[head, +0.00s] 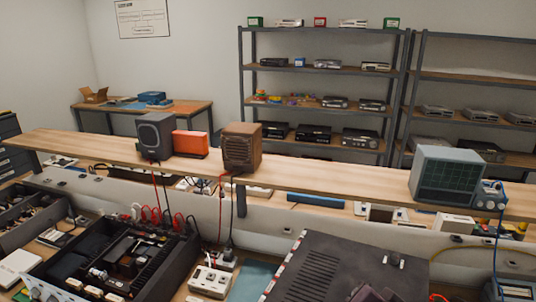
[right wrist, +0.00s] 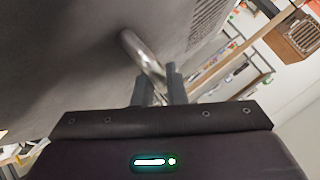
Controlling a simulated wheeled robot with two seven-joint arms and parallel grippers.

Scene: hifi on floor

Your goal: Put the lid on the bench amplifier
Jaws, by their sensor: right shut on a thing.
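The bench amplifier (head: 115,262) stands open on the bench at the lower left of the head view, with its dark chassis and inner parts exposed. The lid (head: 320,265) is a dark flat panel with vent slots, at the lower right of the head view, to the right of the amplifier and apart from it. In the right wrist view the lid (right wrist: 70,55) fills the upper left. My right gripper (right wrist: 158,78) is shut on the lid's curved metal handle (right wrist: 143,52). My left gripper is not in view.
A wooden shelf (head: 330,185) runs behind the bench, carrying a grey speaker (head: 155,136), an orange box (head: 190,143), a brown speaker (head: 242,147) and an oscilloscope (head: 447,176). Red and black cables hang behind the amplifier. A white socket box (head: 209,281) sits between amplifier and lid.

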